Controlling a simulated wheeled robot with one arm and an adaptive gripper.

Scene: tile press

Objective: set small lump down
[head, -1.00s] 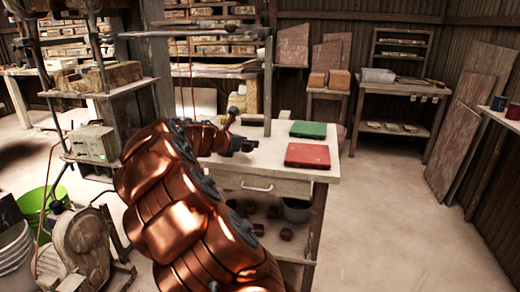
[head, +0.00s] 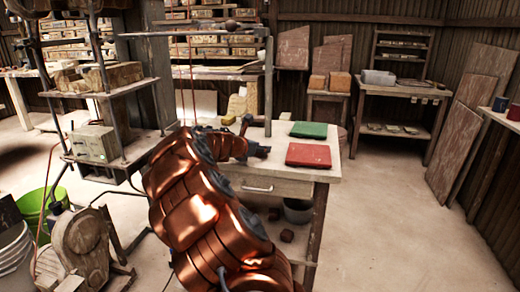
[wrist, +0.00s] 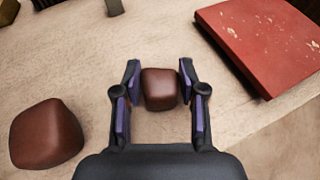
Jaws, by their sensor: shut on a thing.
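The small lump (wrist: 160,88) is reddish brown with rounded edges. In the wrist view it sits between the two fingers of my gripper (wrist: 160,85), which is shut on it. I cannot tell whether it touches the bench top below. In the head view my gripper (head: 260,151) is over the bench (head: 322,174), just left of the red slab, and the lump cannot be made out. A larger brown lump (wrist: 46,134) lies on the bench at the lower left of the wrist view, apart from my gripper.
A red slab (head: 308,156) lies right of my gripper; it also shows at the wrist view's upper right (wrist: 270,40). A green slab (head: 308,130) lies behind it. Below are a grey bucket (head: 298,211) and brown lumps (head: 287,235). Bare bench top surrounds the held lump.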

